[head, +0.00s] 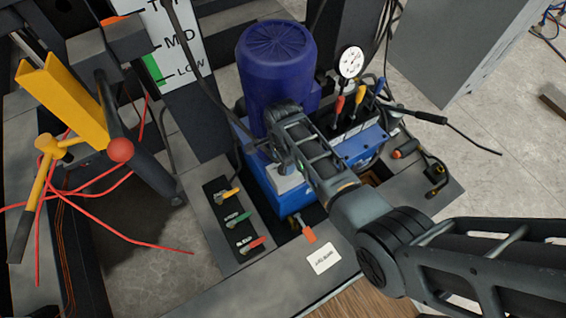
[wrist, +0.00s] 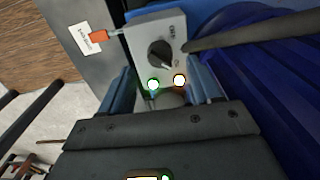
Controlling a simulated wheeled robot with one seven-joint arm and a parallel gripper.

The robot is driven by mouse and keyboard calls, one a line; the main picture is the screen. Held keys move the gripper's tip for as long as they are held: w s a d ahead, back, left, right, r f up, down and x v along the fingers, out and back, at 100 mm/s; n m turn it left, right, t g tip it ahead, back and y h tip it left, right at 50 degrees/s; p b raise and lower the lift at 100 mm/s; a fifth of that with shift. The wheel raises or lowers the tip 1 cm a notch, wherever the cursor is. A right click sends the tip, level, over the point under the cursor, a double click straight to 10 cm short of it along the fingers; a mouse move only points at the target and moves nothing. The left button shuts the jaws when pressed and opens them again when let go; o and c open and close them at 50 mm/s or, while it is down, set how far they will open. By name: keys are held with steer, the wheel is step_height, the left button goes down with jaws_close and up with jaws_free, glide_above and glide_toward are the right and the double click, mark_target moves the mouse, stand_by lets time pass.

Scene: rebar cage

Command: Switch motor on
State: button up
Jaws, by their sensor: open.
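The blue motor (head: 275,75) stands upright on a blue power unit (head: 260,190) in the head view, and its ribbed side (wrist: 270,80) fills the right of the wrist view. A grey switch box (wrist: 143,32) with a black rotary knob (wrist: 160,53) is at the top of the wrist view; part of this box (head: 290,182) shows in the head view just below my gripper. Two lit lamps, one green-edged (wrist: 153,85) and one orange-edged (wrist: 180,80), sit below the knob. My gripper (wrist: 161,92) is open and empty, its fingers apart in front of the box.
An orange-handled valve (head: 309,234) and a white label (head: 323,258) lie near the box. Coloured levers (head: 358,97) and a gauge (head: 351,62) stand behind my arm. A panel of yellow, green and red switches (head: 232,218) is at left. A dark hose (wrist: 235,35) crosses near the knob.

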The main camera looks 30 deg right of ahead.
steer(key=shift+r, duration=1.85)
